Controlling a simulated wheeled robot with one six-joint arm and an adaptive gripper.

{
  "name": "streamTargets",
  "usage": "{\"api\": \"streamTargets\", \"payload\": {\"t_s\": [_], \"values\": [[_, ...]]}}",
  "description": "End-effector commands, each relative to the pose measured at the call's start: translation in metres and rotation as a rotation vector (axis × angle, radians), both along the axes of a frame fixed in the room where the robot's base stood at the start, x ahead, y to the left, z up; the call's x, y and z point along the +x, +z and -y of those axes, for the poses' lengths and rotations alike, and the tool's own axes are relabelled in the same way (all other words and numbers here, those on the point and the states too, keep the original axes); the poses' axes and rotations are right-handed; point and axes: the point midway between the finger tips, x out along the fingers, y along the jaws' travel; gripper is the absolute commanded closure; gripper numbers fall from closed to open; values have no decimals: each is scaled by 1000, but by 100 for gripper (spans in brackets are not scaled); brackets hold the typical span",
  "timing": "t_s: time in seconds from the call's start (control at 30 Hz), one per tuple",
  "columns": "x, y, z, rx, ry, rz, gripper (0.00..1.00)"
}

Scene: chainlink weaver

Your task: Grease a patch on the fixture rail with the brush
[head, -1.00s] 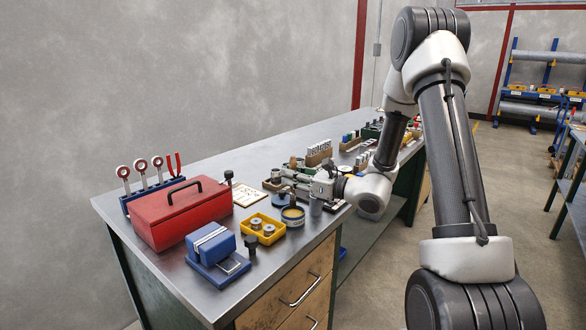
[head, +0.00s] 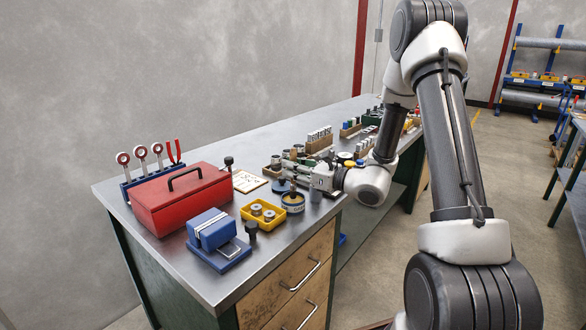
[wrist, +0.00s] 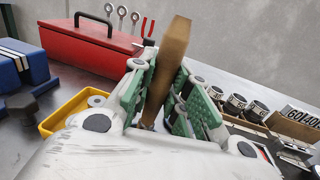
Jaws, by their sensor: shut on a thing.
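My gripper (wrist: 158,98) is shut on the wooden handle of the brush (wrist: 172,48), which stands up between the green-padded fingers in the wrist view. The brush's lower end is hidden there. I cannot tell whether the bristles touch the tin's contents. A blue block with white bands (head: 211,229) sits on a blue base plate at the front left. I cannot tell which thing is the fixture rail.
A yellow tray (head: 263,224) with metal rings and a dark knob (head: 251,229) stand left of the tin. A red toolbox (head: 182,202) and a rack with ring-ended tools (head: 140,153) stand behind. Small parts crowd the bench behind my gripper. Bare bench top (head: 185,273) shows along the near left edge.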

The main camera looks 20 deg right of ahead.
Motion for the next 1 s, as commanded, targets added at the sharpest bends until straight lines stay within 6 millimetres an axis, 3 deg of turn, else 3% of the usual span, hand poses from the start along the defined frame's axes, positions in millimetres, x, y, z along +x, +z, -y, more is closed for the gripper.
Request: {"api": "streamTargets", "payload": {"t_s": [1.0], "values": [[0,-10,0,0,0,0,100]]}}
